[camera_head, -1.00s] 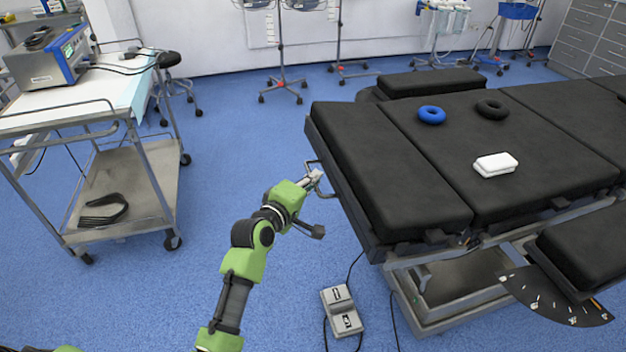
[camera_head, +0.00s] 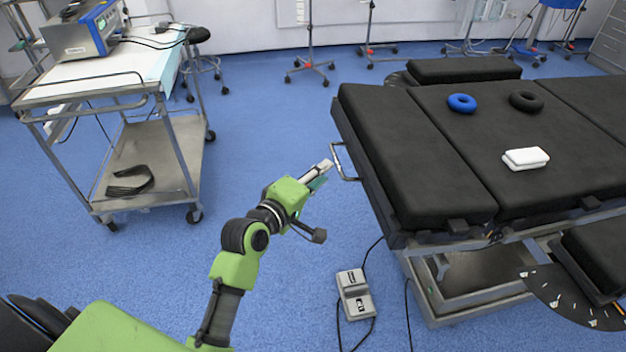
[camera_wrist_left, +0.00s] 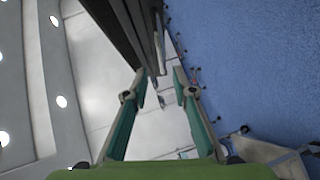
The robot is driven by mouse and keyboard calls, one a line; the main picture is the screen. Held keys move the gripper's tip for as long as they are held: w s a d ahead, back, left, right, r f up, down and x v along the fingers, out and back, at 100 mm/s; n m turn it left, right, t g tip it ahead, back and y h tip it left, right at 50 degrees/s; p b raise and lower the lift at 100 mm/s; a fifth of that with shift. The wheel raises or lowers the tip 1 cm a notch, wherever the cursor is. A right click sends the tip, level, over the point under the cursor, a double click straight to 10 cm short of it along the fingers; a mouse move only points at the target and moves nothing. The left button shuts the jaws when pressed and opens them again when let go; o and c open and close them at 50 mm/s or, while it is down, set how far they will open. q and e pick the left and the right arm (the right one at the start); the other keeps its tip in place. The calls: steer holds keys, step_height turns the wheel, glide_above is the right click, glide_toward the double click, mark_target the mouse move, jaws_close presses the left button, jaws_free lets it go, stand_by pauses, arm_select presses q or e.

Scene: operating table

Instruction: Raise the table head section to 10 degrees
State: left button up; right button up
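The table head section (camera_head: 415,155) is the black padded panel at the left end of the operating table. It looks nearly flush with the neighbouring pad; its exact angle cannot be read. A metal handle (camera_head: 340,163) juts from its left end. My left gripper (camera_head: 326,168) is just left of the handle, with a small gap apparent. In the left wrist view, my left gripper (camera_wrist_left: 159,74) has its two fingers apart with nothing held between them. The dark edge of the table (camera_wrist_left: 128,32) lies beyond the fingertips there. My right gripper is not in view.
A foot pedal (camera_head: 355,294) with cables is on the floor below. A metal cart (camera_head: 150,190) stands left. Blue floor between is clear.

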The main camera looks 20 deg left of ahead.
arm_select(q)
steer(key=v, duration=0.3)
steer(key=shift+s+r, duration=0.15)
steer(key=shift+s, duration=0.15)
